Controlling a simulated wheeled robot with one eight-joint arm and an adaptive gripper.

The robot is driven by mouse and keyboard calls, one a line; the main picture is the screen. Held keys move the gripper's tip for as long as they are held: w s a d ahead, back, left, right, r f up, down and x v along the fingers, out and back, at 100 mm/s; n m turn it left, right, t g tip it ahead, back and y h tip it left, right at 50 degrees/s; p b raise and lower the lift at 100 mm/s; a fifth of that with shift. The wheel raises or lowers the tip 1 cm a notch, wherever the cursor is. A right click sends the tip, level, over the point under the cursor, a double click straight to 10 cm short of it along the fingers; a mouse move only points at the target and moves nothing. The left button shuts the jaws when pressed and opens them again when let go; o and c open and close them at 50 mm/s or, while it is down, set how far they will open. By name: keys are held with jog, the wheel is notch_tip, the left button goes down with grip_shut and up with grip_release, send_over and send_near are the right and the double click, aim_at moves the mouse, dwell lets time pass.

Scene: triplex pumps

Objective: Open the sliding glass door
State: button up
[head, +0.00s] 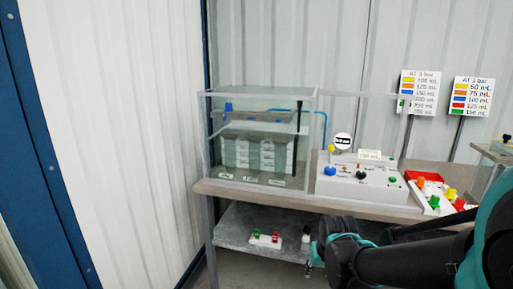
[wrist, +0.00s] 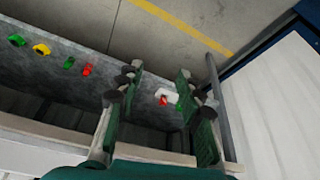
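A clear glass case (head: 208,140) stands on the left part of the bench in the head view. A second clear enclosure with thin edges (head: 362,94) stands to its right, around a white control box (head: 360,188). I cannot tell which pane is the sliding glass door, or how far any pane stands open. In the head view my arm reaches in from the lower right, low in front of the bench; its fingertips are not clear there.
The bench top (head: 300,197) has a lower grey shelf (head: 236,232) carrying small red and green parts (head: 265,237). Two sign boards (head: 472,97) stand behind. The wrist view shows coloured parts (wrist: 68,63) and floor.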

jog(key=w+r, duration=0.8)
jog(key=w, duration=0.1)
jog(key=m, duration=0.1)
send_near(296, 146)
jog(key=x, duration=1.2)
grip_shut()
